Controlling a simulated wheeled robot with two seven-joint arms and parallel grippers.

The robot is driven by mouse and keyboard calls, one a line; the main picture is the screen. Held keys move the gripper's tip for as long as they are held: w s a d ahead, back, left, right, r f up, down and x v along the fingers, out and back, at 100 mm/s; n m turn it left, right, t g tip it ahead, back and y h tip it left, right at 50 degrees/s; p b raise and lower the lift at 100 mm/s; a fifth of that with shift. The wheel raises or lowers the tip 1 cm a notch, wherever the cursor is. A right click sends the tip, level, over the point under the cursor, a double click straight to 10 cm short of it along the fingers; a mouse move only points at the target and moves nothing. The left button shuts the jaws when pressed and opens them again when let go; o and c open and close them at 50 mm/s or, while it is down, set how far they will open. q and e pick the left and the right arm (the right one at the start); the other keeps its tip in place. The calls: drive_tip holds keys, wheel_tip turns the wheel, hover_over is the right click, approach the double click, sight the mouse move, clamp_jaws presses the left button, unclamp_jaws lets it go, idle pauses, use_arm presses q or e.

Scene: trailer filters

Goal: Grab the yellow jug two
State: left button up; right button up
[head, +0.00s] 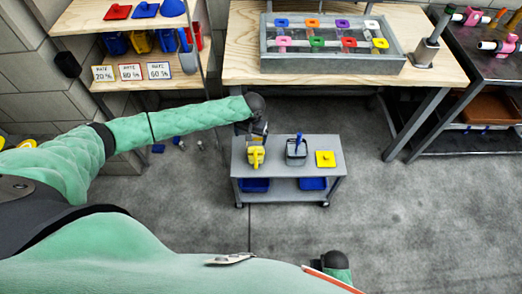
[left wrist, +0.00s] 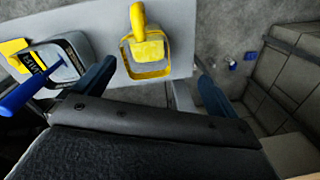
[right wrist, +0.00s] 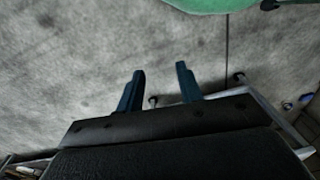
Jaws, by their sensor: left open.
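The yellow jug (head: 256,155) stands on the left part of the grey cart's top (head: 322,143). In the left wrist view the yellow jug (left wrist: 146,72) shows its handle and rim, between and beyond the fingertips. My left gripper (head: 258,130) is over the cart's back left, close to the jug. Its fingers are spread wide and empty in the left wrist view (left wrist: 152,76); I cannot tell whether they touch the jug. My right gripper (right wrist: 160,70) is open and empty, with only grey floor between its fingers.
A grey container with a blue handle (head: 297,153) and a yellow flat piece (head: 326,159) stand right of the jug. Blue bins (head: 313,184) are on the lower shelf. A wooden table (head: 238,62) with a grey tray (head: 330,64) stands behind. Floor right of the cart is clear.

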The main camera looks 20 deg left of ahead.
sight(256, 154)
use_arm(q)
wheel_tip(256, 154, down, 8)
drive_tip(key=d+n+p, duration=0.1)
drive_tip(key=n+p, duration=0.1)
drive_tip(key=n, duration=0.2)
drive_tip(key=shift+w+d+h+p, duration=0.3)
drive_tip(key=shift+d+h, duration=0.05)
drive_tip(key=shift+h, duration=0.05)
use_arm(e)
wheel_tip(256, 154, down, 8)
drive_tip(key=d+t, duration=0.1)
drive_tip(key=shift+d+r, duration=0.15)
drive_tip(key=shift+r, duration=0.05)
use_arm(q)
drive_tip(key=c, duration=1.6)
drive_tip(key=shift+r, duration=0.2)
